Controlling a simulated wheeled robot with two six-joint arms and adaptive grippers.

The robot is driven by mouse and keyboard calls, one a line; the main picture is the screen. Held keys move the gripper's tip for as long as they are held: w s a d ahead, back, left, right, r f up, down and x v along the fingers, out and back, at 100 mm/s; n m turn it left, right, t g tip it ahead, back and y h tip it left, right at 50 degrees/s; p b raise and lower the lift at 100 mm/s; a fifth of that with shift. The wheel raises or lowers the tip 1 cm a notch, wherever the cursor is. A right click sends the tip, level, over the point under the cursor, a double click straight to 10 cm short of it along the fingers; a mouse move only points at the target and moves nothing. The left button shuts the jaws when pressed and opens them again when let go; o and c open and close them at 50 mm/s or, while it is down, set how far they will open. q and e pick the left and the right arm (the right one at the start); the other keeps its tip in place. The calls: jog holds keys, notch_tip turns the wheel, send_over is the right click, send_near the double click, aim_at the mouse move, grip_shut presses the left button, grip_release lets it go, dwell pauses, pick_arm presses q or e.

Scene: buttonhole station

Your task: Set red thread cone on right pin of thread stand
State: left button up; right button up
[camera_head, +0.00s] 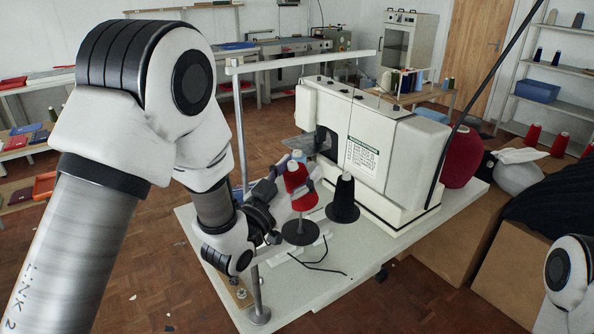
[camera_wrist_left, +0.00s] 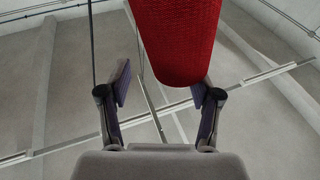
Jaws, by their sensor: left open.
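The red thread cone (camera_head: 300,187) stands upright above a dark round plate (camera_head: 300,234) of the thread stand, with a gap between cone and plate in the head view. I cannot tell whether the pin is inside it. A black cone (camera_head: 343,198) stands on the stand's other plate, to the right. My left gripper (camera_head: 290,187) is open at the red cone. In the left wrist view, the red cone (camera_wrist_left: 180,40) overlaps the tip of the right finger, and the left finger is clear of it. Contact is unclear. My right gripper is out of view.
A metal post (camera_head: 257,285) with a top bar rises at the table's near-left edge. A white sewing machine (camera_head: 365,145) stands behind the cones. A black cord (camera_head: 322,268) lies on the pale table (camera_head: 345,283). Brown boxes (camera_head: 510,285) are at the right.

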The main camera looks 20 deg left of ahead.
aim_at(296, 200)
pick_arm(q)
notch_tip(296, 200, down, 7)
jog(key=g, duration=0.2)
jog(key=shift+g+y, duration=0.3)
jog(key=shift+y, duration=0.1)
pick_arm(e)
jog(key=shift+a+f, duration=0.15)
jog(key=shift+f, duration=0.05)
pick_arm(q)
jog(key=shift+w+d+f, duration=0.15)
jog(key=shift+w, duration=0.2)
jog(key=shift+w+d+f, duration=0.15)
jog(key=shift+w, duration=0.2)
jog(key=shift+s+r, duration=0.15)
jog(key=shift+s+a, duration=0.1)
jog(key=shift+a, duration=0.1)
jog(key=shift+w+r, duration=0.2)
jog(key=shift+r, duration=0.15)
jog(key=r, duration=1)
jog(key=shift+s, duration=0.2)
jog(key=shift+w, duration=0.2)
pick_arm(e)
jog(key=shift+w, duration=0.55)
pick_arm(q)
jog(key=shift+s, duration=0.1)
